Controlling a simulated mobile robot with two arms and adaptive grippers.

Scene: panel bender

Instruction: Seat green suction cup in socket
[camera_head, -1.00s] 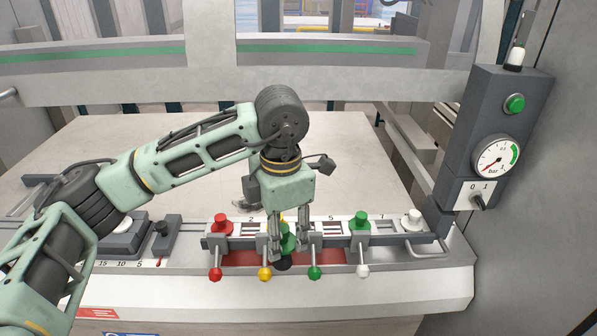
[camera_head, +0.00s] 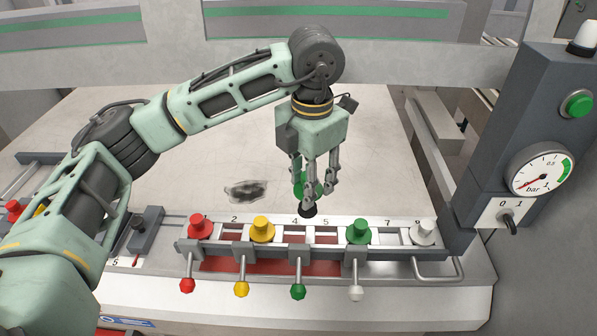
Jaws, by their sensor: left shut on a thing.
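My left gripper (camera_head: 315,192) points down and is shut on a green suction cup (camera_head: 299,187) with a black lower end. The fingers hide part of the cup. The cup hangs upright just behind the numbered rack (camera_head: 400,250), near the marks 4 and 5; I cannot tell its exact height. In the rack sit a red cup (camera_head: 200,227), a yellow cup (camera_head: 262,230), another green cup (camera_head: 358,232) and a white cup (camera_head: 423,232). The rack's middle stretch, between the yellow and green cups, holds no cup. My right gripper is not in view.
Red, yellow, green and white knobbed levers (camera_head: 298,291) stick out in front of the rack. A grey post with a gauge (camera_head: 542,168) and switch (camera_head: 507,218) stands at the right.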

